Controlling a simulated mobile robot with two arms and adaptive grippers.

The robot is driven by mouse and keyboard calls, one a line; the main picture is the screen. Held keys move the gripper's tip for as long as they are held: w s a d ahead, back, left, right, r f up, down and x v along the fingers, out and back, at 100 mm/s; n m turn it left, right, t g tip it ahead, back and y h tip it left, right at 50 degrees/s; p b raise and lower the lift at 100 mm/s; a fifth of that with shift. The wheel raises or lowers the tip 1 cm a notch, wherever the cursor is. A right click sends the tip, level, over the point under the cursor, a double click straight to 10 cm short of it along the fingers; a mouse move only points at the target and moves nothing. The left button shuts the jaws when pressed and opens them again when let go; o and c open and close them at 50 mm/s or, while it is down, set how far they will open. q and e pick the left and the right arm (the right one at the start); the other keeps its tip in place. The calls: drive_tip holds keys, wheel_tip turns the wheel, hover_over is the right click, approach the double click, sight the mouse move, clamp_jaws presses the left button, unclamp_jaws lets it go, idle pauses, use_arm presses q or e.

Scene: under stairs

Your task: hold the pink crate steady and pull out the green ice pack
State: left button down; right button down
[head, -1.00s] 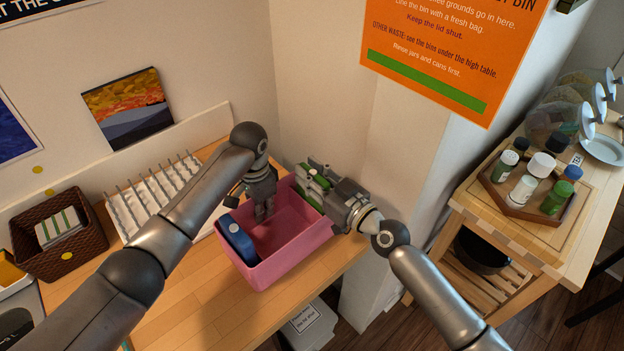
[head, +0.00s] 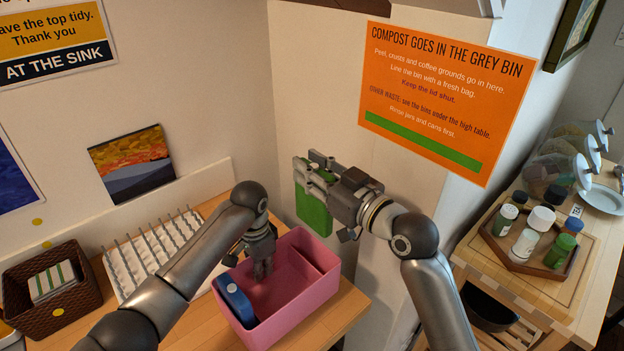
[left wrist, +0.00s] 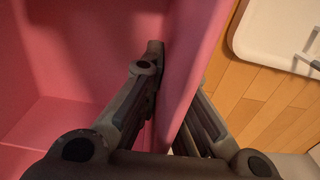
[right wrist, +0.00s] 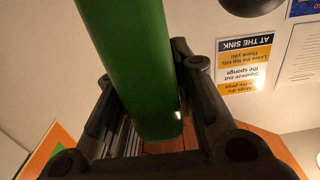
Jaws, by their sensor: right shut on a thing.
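The pink crate (head: 318,293) stands on the wooden counter, with a blue ice pack (head: 236,301) inside at its left. My left gripper (head: 262,268) is at the crate's back-left wall. In the left wrist view the wall (left wrist: 190,62) runs between its two fingers, one inside and one outside, and they look closed on it. My right gripper (head: 316,184) is shut on the green ice pack (head: 312,212) and holds it upright, above and clear of the crate. The green pack also fills the space between the fingers in the right wrist view (right wrist: 134,62).
A white drying rack (head: 160,252) with pegs stands left of the crate, and a brown basket (head: 62,306) is further left. A wall corner rises close behind the crate. A wooden cart (head: 555,290) with several jars on a tray is at right.

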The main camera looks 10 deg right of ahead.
use_arm(q)
drive_tip(key=c, duration=1.6)
unclamp_jaws()
drive_tip(key=shift+o, duration=0.2)
